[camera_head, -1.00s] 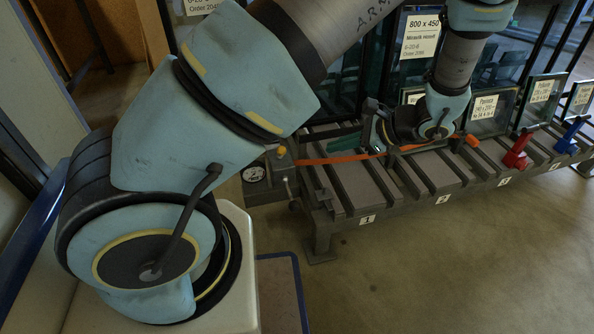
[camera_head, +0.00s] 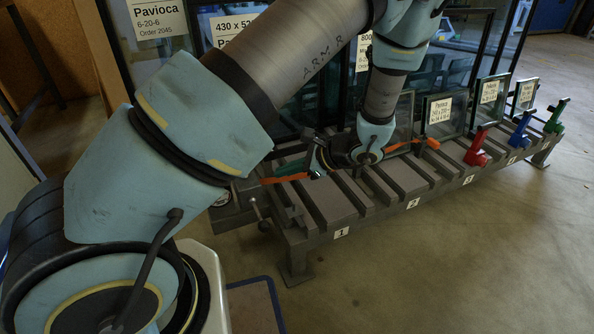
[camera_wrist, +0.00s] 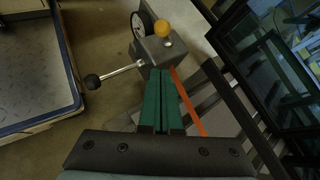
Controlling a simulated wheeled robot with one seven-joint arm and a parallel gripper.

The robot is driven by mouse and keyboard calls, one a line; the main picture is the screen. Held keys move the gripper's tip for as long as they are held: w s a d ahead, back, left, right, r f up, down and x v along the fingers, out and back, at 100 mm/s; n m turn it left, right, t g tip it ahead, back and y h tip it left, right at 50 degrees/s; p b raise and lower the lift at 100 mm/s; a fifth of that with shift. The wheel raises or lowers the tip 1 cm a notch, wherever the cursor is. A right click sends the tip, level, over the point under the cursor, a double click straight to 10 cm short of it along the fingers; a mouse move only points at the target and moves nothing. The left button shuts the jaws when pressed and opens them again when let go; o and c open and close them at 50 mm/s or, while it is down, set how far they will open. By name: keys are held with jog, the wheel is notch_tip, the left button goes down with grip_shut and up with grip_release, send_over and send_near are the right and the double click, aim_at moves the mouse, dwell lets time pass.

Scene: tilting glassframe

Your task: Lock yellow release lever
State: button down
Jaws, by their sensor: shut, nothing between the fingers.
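In the wrist view a yellow-orange ball knob (camera_wrist: 162,28) sits on top of a grey block (camera_wrist: 160,48) at the end of the rack. A thin metal rod with a black knob (camera_wrist: 92,81) sticks out of the block's side. My gripper (camera_wrist: 162,75) has green fingers, closed together and empty, pointing at the block just short of the ball knob; whether they touch the block I cannot tell. In the head view my gripper (camera_head: 291,169) is low over the rack's near end. There my arm hides the ball knob, and the block (camera_head: 236,203) shows partly.
A slatted rack (camera_head: 330,205) runs right, with glass panes behind it. Red (camera_head: 476,148), blue (camera_head: 521,128) and green (camera_head: 557,114) clamps stand along it. An orange strip (camera_wrist: 190,98) runs beside my fingers. A round gauge (camera_wrist: 137,24) is on the block. Floor in front is clear.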

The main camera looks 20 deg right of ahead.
jog(key=w+a+b, duration=0.1)
jog(key=w+a, duration=0.2)
jog(key=a, duration=0.2)
jog(key=shift+a+f+b, duration=0.2)
jog(key=shift+f+b, duration=0.2)
jog(key=shift+f, duration=0.05)
jog(key=shift+w+r+p, duration=0.15)
jog(key=shift+r+p, duration=0.05)
jog(key=shift+p, duration=0.15)
jog(key=shift+w+r+g+p, duration=0.1)
jog(key=shift+g+p, duration=0.2)
jog(key=shift+p, duration=0.35)
